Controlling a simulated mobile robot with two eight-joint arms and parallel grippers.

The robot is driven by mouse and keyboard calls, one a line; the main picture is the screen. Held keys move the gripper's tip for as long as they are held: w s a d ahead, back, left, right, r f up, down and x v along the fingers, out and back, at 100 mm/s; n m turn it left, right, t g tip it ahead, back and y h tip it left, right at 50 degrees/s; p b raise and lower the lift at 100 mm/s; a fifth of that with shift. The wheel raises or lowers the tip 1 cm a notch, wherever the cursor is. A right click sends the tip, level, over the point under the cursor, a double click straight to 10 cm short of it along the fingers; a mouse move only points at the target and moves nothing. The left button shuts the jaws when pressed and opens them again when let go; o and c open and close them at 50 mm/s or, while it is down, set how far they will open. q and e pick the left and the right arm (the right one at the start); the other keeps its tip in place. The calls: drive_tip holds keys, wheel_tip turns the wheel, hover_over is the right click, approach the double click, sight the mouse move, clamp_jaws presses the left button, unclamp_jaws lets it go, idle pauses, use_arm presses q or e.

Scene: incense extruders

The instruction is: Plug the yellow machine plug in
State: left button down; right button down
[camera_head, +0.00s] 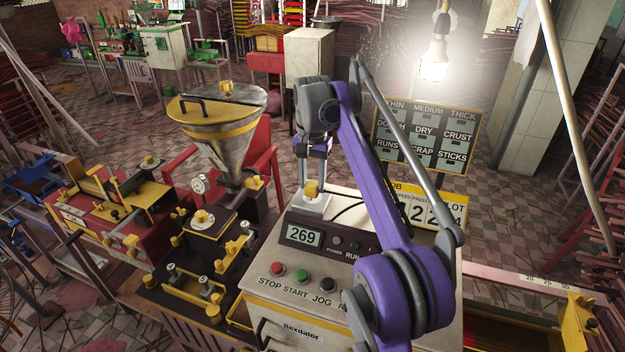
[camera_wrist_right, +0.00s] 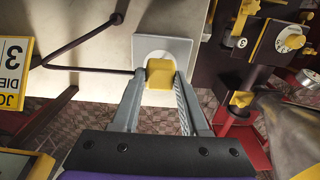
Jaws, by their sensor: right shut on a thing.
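The yellow machine plug (camera_head: 312,190) is between the fingers of my right gripper (camera_head: 314,177), which is shut on it. In the right wrist view the plug (camera_wrist_right: 160,73) sits between the two grey fingertips (camera_wrist_right: 160,82). In the wrist view the plug overlaps the lower part of the recess of the plate (camera_wrist_right: 182,47). The plug's front is hidden, so I cannot tell whether it is in the socket or just over it. My left gripper is not in view.
The control box (camera_head: 290,308) has a display reading 269 and several buttons. A dark cable (camera_head: 348,209) lies near the socket. The metal hopper (camera_head: 228,150) and its yellow-knobbed machine stand to the left. A label board (camera_head: 424,135) stands behind to the right.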

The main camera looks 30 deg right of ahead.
sight(312, 184)
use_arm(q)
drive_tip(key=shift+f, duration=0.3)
use_arm(e)
drive_tip(key=shift+f, duration=0.6)
drive_tip(key=shift+c, duration=1.7)
unclamp_jaws()
drive_tip(key=shift+r, duration=0.1)
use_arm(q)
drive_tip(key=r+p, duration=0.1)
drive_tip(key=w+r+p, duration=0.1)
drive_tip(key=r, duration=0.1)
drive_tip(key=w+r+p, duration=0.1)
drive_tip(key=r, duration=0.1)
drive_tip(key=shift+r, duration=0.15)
use_arm(e)
wheel_tip(312, 184, up, 11)
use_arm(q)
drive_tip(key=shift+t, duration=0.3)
use_arm(e)
drive_tip(key=shift+f, duration=0.25)
